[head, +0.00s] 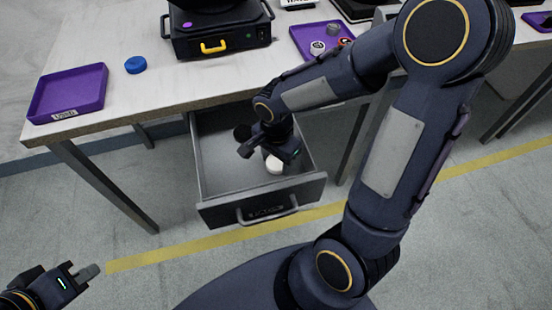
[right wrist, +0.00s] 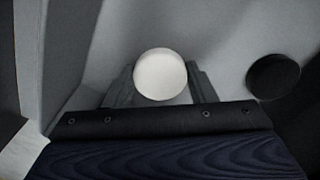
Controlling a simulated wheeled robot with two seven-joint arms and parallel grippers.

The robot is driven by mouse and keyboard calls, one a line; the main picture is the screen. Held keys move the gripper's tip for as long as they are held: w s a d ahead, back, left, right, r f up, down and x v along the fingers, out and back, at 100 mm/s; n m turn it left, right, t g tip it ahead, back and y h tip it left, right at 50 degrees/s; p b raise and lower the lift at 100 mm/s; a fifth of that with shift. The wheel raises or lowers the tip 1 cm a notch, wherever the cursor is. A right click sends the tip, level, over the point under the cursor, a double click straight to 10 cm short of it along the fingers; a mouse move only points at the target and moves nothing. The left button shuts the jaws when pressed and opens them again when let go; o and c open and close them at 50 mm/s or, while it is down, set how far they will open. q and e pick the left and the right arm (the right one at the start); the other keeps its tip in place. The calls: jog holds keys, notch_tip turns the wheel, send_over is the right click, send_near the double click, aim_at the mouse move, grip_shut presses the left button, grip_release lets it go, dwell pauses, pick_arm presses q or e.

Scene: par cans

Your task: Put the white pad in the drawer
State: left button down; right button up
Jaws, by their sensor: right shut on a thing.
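The white pad (head: 274,165) is a small white disc. In the head view it shows just below my right gripper (head: 270,158), inside the open drawer (head: 225,165). In the right wrist view the white pad (right wrist: 160,74) sits between the two fingers of my right gripper (right wrist: 160,85), which is shut on it. Whether the pad touches the drawer floor I cannot tell. My left gripper (head: 85,275) is at the lower left of the head view, away from the table; its fingers show only in part.
A black disc (right wrist: 273,77) lies in the drawer, also visible in the head view (head: 242,132). On the table are a purple tray (head: 68,92), a blue disc (head: 135,65), a black case with a yellow handle (head: 222,40) and another purple tray (head: 305,35) holding small discs.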

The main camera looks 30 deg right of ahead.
jog(key=shift+f, duration=0.15)
jog(key=o, duration=0.6)
jog(key=shift+f, duration=0.1)
jog(key=shift+c, duration=0.2)
jog(key=o, duration=0.4)
jog(key=shift+o, duration=0.2)
